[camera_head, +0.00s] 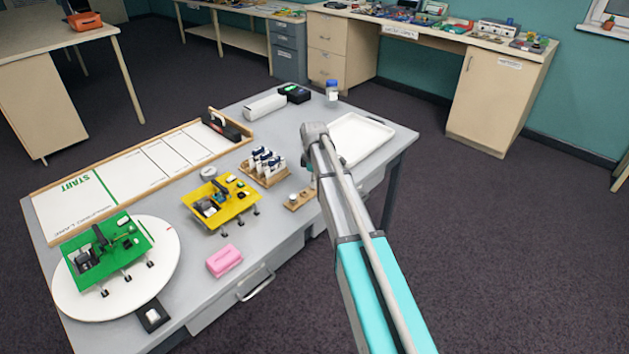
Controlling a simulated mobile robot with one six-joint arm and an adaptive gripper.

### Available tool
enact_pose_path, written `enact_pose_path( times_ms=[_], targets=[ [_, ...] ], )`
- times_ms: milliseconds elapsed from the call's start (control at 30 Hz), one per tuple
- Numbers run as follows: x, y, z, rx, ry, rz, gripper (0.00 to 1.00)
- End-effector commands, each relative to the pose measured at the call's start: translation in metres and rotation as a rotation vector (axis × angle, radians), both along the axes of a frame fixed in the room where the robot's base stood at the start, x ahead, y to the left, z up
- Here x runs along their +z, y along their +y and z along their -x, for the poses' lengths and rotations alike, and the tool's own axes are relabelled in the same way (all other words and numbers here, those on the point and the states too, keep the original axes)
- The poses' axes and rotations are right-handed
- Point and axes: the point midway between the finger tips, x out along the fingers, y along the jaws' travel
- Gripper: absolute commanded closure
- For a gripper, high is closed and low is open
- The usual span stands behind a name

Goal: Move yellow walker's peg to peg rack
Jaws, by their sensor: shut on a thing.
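The yellow walker (222,207) stands on the grey table, with a dark and grey mechanism on its yellow deck and short dark legs. A small wooden rack (291,206) lies to its right, with a small pale piece on it, and looks like the peg rack. My arm passes just right of this rack and covers part of it. My gripper (311,180) is mostly hidden behind my arm, close to the rack's right end. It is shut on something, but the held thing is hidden. I cannot make out the yellow walker's peg.
A green walker (104,250) stands on a white round board (168,262). A wooden holder (256,180) with several bottles, a pink block (224,260), a white tray (383,128), a blue-capped jar (332,94) and a START lane board (75,213) share the table.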

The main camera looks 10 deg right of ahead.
Motion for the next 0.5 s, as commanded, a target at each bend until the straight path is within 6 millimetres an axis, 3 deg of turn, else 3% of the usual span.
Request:
enact_pose_path(
  times_ms=[267,300,500],
  targets=[
    [0.0001,0.0002,-0.0001,0.000,0.000,0.000,0.94],
    [0.0001,0.0002,-0.0001,0.000,0.000,0.000,0.62],
    [0.0001,0.0002,0.0000,0.000,0.000,0.000,0.29]
  ],
)
